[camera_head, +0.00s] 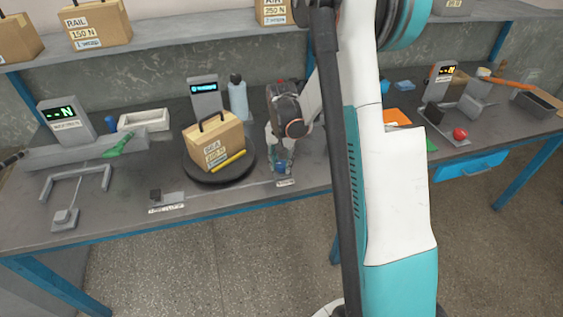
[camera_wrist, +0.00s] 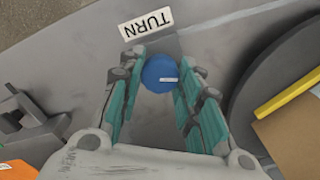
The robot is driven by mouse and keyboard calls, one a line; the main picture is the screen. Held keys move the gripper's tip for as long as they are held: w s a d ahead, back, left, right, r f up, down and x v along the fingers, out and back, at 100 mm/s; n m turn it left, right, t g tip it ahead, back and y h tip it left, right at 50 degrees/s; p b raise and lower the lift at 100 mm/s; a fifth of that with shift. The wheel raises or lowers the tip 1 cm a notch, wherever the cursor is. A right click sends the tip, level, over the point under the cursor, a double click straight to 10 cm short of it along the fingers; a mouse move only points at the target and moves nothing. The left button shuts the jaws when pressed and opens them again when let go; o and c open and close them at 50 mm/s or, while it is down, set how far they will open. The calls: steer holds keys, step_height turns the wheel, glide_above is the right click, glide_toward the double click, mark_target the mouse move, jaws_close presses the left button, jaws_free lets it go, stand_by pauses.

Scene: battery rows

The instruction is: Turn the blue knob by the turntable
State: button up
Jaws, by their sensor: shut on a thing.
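The blue knob (camera_wrist: 160,74) shows in the wrist view as a round blue top with a pale mark on it, beside a white "TURN" label (camera_wrist: 146,21). My gripper (camera_wrist: 158,70) has its two teal-padded fingers on either side of the knob, shut on it. In the head view my gripper (camera_head: 281,163) reaches down to the bench just right of the turntable, and the knob is mostly hidden by the fingers.
A grey bottle (camera_head: 238,101) and a display post (camera_head: 204,93) stand behind the turntable. A scale with a green display (camera_head: 66,120) and a white tray (camera_head: 144,120) are to the left. The bench front between turntable and left frame is mostly clear.

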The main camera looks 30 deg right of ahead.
mark_target(281, 163)
steer(key=shift+m, duration=0.7)
steer(key=o, duration=1.1)
step_height(281, 163, up, 12)
stand_by(0.4)
